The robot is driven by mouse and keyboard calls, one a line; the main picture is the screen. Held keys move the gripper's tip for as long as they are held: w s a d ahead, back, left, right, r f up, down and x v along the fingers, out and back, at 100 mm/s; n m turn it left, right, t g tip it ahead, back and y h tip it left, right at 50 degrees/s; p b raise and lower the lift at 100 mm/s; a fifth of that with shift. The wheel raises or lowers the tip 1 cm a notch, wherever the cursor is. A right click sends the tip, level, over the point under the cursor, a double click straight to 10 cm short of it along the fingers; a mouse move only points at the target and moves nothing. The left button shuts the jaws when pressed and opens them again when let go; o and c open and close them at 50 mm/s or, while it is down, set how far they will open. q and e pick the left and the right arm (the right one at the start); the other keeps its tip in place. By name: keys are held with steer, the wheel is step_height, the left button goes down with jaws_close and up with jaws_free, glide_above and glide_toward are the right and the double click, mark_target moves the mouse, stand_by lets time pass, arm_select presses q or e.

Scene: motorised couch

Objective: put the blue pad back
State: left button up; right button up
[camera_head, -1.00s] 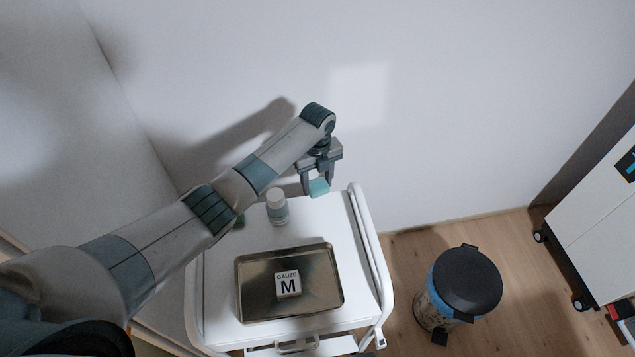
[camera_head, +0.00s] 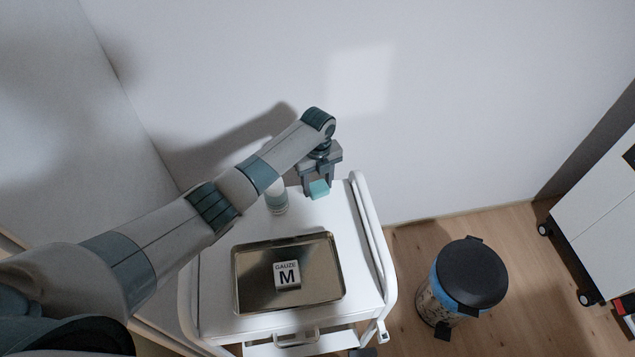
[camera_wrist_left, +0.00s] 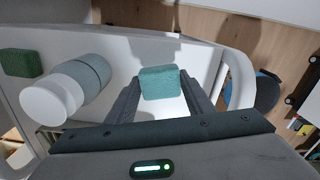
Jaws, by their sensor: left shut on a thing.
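My left gripper (camera_head: 319,186) is shut on a small blue-teal pad (camera_head: 319,189) above the far right part of the white cart's top (camera_head: 215,283). In the left wrist view the pad (camera_wrist_left: 159,82) sits between the two fingertips, with the white cart top below it. I cannot tell the exact gap between the pad and the cart top. A green pad (camera_wrist_left: 20,63) lies on the cart left of the bottle in the wrist view; my arm hides it in the head view. My right gripper is not in view.
A white-capped bottle (camera_head: 277,201) stands close to the left of my gripper. A metal tray (camera_head: 245,305) holding a gauze box (camera_head: 287,275) lies nearer on the cart. A rail (camera_head: 372,235) edges the cart's right side. A pedal bin (camera_head: 468,275) stands on the floor to the right.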

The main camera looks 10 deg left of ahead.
mark_target(318, 186)
arm_select(q)
steer(key=shift+f+b, duration=0.45)
steer(key=shift+f, duration=0.45)
steer(key=o, duration=1.1)
steer(key=shift+c, duration=0.2)
steer(key=shift+r, duration=0.15)
step_height(318, 186, up, 17)
steer(key=b, duration=0.4)
steer(key=shift+r, duration=0.1)
